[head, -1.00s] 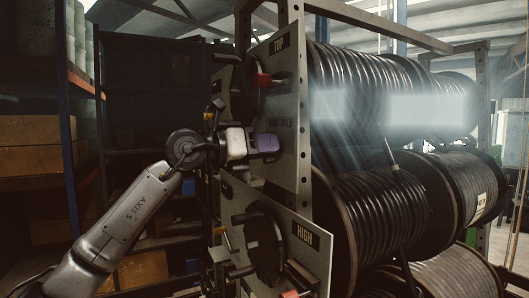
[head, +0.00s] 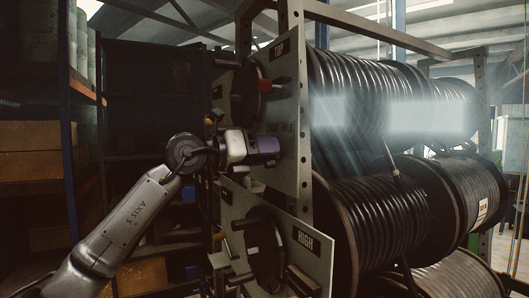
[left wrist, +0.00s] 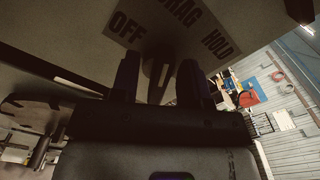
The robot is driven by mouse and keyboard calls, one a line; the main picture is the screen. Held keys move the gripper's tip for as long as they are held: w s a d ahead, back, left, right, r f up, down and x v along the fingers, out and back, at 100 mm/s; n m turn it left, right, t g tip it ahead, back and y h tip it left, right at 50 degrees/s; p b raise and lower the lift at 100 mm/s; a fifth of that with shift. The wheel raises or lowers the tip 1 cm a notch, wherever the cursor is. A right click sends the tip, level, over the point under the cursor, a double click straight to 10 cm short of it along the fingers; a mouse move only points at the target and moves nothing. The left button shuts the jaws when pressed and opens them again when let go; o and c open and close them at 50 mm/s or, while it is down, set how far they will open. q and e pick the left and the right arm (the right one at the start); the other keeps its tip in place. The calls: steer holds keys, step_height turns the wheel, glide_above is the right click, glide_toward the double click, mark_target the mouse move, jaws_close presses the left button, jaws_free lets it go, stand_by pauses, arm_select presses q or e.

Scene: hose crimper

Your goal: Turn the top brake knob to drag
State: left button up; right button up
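The upper grey panel marked TOP (head: 283,98) stands at the end of the top hose reel. My left gripper (head: 276,145) is at this panel's lower part. In the left wrist view, a label (left wrist: 168,32) reads OFF, DRAG and HOLD from left to right. A dark, narrow knob (left wrist: 156,76) below the label sits between my two left fingers (left wrist: 158,84). The fingers are apart, with no clear contact on the knob. The knob's exact pointing is hard to tell in the shadow. In the head view my gripper hides the knob. My right gripper is not in view.
The HIGH panel (head: 306,255) is below, with dark handles. Large hose reels (head: 375,215) fill the right side. Shelving with boxes (head: 30,150) stands at the left. Open space lies left of the panels.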

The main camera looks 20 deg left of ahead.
arm_select(q)
steer(key=b+v, duration=0.5)
steer(key=v, duration=0.8)
steer(key=shift+s+a, duration=0.25)
steer(key=shift+s, duration=0.05)
